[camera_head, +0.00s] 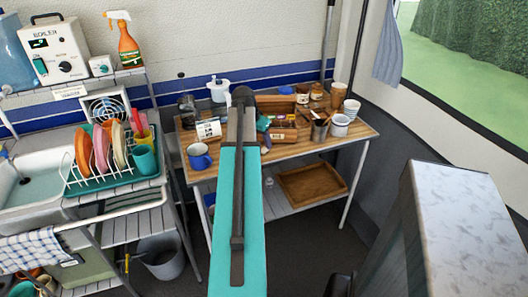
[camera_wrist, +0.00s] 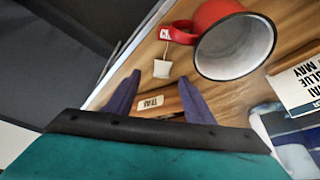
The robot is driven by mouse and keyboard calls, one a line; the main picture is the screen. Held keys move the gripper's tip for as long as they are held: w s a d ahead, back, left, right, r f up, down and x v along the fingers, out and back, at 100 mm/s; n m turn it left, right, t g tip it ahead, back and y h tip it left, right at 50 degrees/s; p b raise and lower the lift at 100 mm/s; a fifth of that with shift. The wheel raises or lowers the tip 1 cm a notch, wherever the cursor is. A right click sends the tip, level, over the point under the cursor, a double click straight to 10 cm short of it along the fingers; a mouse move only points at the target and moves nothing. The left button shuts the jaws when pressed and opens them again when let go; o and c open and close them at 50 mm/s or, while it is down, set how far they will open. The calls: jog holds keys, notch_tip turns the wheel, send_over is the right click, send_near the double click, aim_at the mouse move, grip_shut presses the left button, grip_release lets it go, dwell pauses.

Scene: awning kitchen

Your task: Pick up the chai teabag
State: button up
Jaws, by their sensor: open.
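In the wrist view my gripper (camera_wrist: 158,77) is open, its two dark purple fingers pointing at the wooden tabletop with a gap between them. A small pale tag (camera_wrist: 150,102) with dark lettering lies between the fingers; its print is too blurred to read surely, and any bag attached to it is hidden. Just beyond the fingertips lies a white teabag (camera_wrist: 162,68), with a string running up to a red-and-white tag (camera_wrist: 165,33) beside a red mug's handle. I cannot tell which one is the chai. In the head view my arm hides this spot.
The red mug (camera_wrist: 236,42) stands close beyond the right finger. A printed white container (camera_wrist: 298,84) is at the right. In the head view, the wooden table (camera_head: 248,156) holds a blue mug (camera_head: 199,156), a wooden organiser (camera_head: 283,133) and several jars and cups.

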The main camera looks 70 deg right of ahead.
aim_at(264, 150)
jog(key=shift+w+p+x, duration=0.15)
jog(key=shift+p+x, duration=0.1)
jog(key=shift+x, duration=1)
jog(key=shift+w+p+x, duration=0.15)
jog(key=shift+p+x, duration=0.05)
jog(key=shift+x, duration=1)
jog(key=c, duration=1.2)
jog(key=shift+r, duration=0.1)
jog(key=shift+d+r+b, duration=0.1)
jog(key=shift+r+b, duration=0.25)
jog(key=shift+r, duration=1.1)
jog(key=shift+s+a+r, duration=0.1)
jog(key=shift+a+r, duration=0.1)
jog(key=s+a+b, duration=0.2)
jog(key=a+b, duration=0.1)
jog(key=a, duration=0.4)
jog(key=s+a+r+b, duration=0.1)
jog(key=s+a+b, duration=0.1)
jog(key=a, duration=0.6)
jog(key=shift+s+r+b, duration=0.2)
jog(key=shift+s+b, duration=0.2)
jog(key=shift+s, duration=0.1)
